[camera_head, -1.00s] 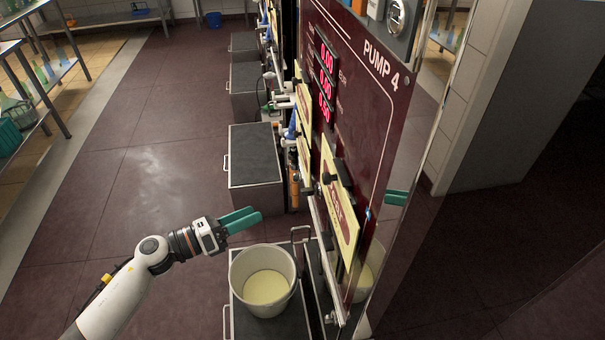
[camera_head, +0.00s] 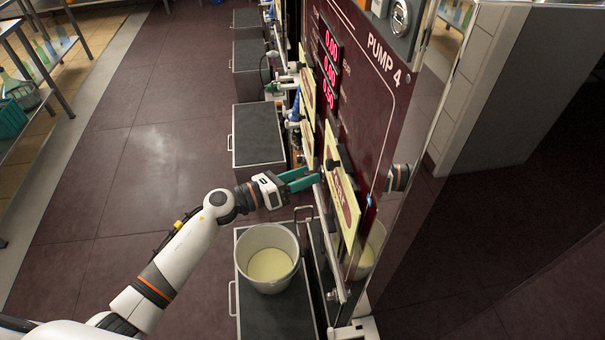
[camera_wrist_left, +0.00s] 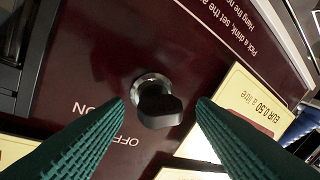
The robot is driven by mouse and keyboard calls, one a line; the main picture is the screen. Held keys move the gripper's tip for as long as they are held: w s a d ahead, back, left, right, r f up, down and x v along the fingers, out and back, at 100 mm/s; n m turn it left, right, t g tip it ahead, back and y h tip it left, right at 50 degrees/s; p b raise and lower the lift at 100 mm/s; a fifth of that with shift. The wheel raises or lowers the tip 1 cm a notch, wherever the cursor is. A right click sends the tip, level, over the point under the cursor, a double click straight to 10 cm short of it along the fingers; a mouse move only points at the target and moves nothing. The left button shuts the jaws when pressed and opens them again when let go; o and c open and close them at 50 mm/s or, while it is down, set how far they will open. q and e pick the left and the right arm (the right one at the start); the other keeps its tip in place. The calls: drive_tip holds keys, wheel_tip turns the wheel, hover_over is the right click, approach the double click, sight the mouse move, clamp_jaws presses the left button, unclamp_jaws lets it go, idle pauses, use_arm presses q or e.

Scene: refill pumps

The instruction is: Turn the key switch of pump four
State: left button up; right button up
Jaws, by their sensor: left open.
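The key switch (camera_wrist_left: 157,103) of pump four shows in the left wrist view as a black knob on a round metal collar, set in the dark red panel. The words ON and OFF are printed beside it. My left gripper (camera_wrist_left: 160,118) is open, its two green fingers on either side of the knob and apart from it in the picture. In the head view my left gripper (camera_head: 304,178) reaches the front of the pump four panel (camera_head: 373,125), and the switch itself cannot be made out there. My right gripper is not in view.
A bucket (camera_head: 268,262) with pale yellow liquid stands on a dark box (camera_head: 277,318) below the gripper. A yellow price card (camera_head: 340,195) and a metal rail are close to the fingers. Other pumps and dark boxes (camera_head: 257,135) line up behind. The floor at left is clear.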

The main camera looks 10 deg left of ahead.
use_arm(q)
drive_tip(key=shift+w, duration=0.1)
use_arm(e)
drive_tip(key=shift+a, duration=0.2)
use_arm(q)
drive_tip(key=shift+c, duration=1.2)
drive_tip(key=c, duration=0.7)
drive_tip(key=n+g+p, duration=0.1)
drive_tip(key=n+p, duration=0.1)
drive_tip(key=p, duration=0.1)
drive_tip(key=n+p, duration=0.3)
drive_tip(key=p, duration=0.1)
drive_tip(key=n+g+y+p, duration=0.1)
drive_tip(key=n+p, duration=0.1)
drive_tip(key=p, duration=0.1)
drive_tip(key=shift+w+a+r+n+g+p, duration=0.1)
drive_tip(key=shift+r+n+g+p, duration=0.2)
drive_tip(key=shift+r+n+p, duration=0.1)
drive_tip(key=shift+f+n+g+p, duration=0.2)
drive_tip(key=shift+n+g+p, duration=0.3)
drive_tip(key=shift+n+p, duration=0.45)
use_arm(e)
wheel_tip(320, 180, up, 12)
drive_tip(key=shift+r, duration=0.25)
use_arm(q)
drive_tip(key=shift+n, duration=0.25)
